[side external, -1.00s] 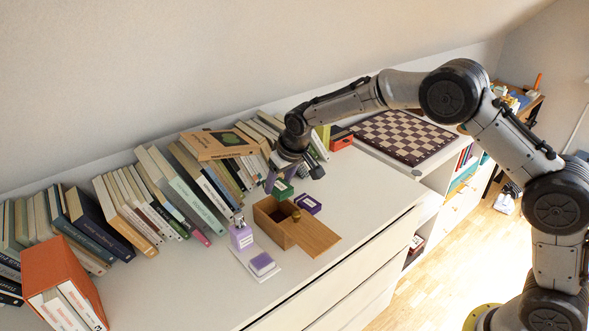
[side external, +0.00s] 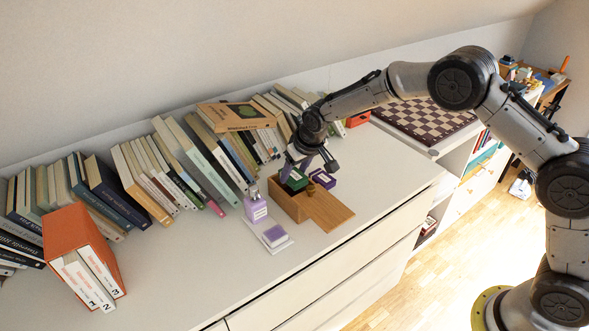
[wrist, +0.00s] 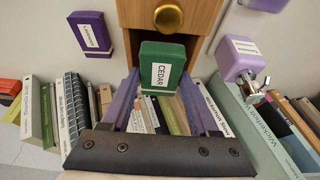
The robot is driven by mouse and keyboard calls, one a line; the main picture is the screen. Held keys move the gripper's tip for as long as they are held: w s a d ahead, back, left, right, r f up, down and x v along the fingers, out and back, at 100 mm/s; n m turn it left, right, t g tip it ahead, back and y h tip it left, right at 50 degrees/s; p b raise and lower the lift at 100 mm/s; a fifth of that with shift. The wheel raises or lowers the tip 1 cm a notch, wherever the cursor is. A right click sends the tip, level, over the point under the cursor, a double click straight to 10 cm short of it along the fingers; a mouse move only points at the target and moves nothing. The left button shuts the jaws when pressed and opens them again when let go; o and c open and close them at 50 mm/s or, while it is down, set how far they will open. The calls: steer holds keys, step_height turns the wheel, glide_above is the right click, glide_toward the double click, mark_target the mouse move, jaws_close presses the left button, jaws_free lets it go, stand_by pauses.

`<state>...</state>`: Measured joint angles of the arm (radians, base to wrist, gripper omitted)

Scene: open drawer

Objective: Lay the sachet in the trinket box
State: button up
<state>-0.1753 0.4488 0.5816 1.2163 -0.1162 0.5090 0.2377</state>
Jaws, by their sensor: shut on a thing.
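A green block-like sachet labelled CEDAR (wrist: 176,60) is between the purple fingers of my gripper (wrist: 160,82) in the wrist view. The wooden trinket box (side external: 290,208) stands on the white dresser top, with its flat wooden lid (side external: 328,212) slid partly off to the right. In the side view my gripper (side external: 298,172) points down over the box's open part, with the green sachet (side external: 296,181) at the opening. I cannot tell whether the sachet touches the box. The box's brass knob (wrist: 168,16) and wood (wrist: 203,15) show at the top of the wrist view.
A purple labelled block (side external: 322,178) lies close behind the box. A lilac bottle (side external: 255,208) and a lilac block on a white card (side external: 281,247) are to its left. A row of books (side external: 190,165) lines the wall.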

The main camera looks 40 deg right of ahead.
steer(key=o, duration=1.4)
steer(key=shift+r, duration=0.1)
steer(key=shift+r, duration=2.4)
